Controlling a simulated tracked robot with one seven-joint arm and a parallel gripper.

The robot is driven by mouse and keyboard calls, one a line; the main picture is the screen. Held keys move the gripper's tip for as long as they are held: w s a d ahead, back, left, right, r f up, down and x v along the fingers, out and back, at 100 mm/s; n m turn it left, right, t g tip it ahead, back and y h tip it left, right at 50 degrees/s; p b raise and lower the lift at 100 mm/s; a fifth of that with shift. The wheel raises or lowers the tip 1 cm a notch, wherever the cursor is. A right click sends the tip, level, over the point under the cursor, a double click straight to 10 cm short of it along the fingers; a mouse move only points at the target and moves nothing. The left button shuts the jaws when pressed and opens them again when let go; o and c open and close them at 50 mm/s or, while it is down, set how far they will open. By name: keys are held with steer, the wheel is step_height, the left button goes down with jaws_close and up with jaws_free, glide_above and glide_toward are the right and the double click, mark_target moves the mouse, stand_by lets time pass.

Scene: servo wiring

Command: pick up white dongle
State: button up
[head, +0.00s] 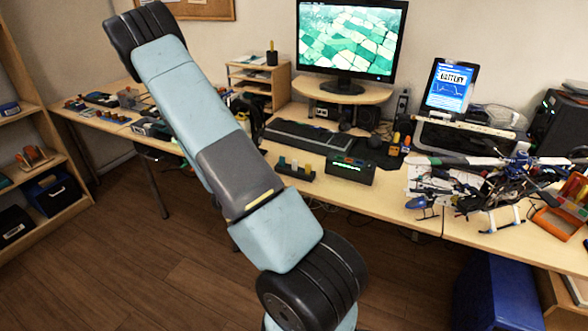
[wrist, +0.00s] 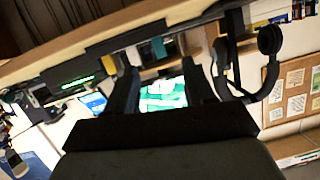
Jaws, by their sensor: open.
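I cannot make out a white dongle in either view; it may be too small to tell or hidden behind my arm. My gripper (wrist: 160,70) shows in the wrist view with its two dark fingers apart and nothing between them that it touches. The lit monitor shows far behind the gap. In the head view my arm rises across the left middle and my gripper is not visible there.
A long wooden desk (head: 412,223) carries a monitor (head: 351,40), a keyboard (head: 312,137), a tablet (head: 448,87) and a model helicopter (head: 480,180). A shelf unit (head: 45,130) stands at left. A blue box (head: 497,292) is under the desk. Headphones (wrist: 268,42) show in the wrist view.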

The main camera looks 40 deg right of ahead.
steer(key=s+d+f+h, duration=0.2)
steer(key=s+d+h, duration=0.1)
glide_toward(294, 165)
steer(key=shift+n+h, duration=0.3)
steer(key=shift+h, duration=0.1)
steer(key=x, duration=0.5)
steer(key=shift+w+d+f, duration=0.1)
steer(key=shift+w+d, duration=0.1)
steer(key=shift+d, duration=0.05)
steer(key=shift+x, duration=2.5)
steer(key=shift+s, duration=0.1)
jaws_close()
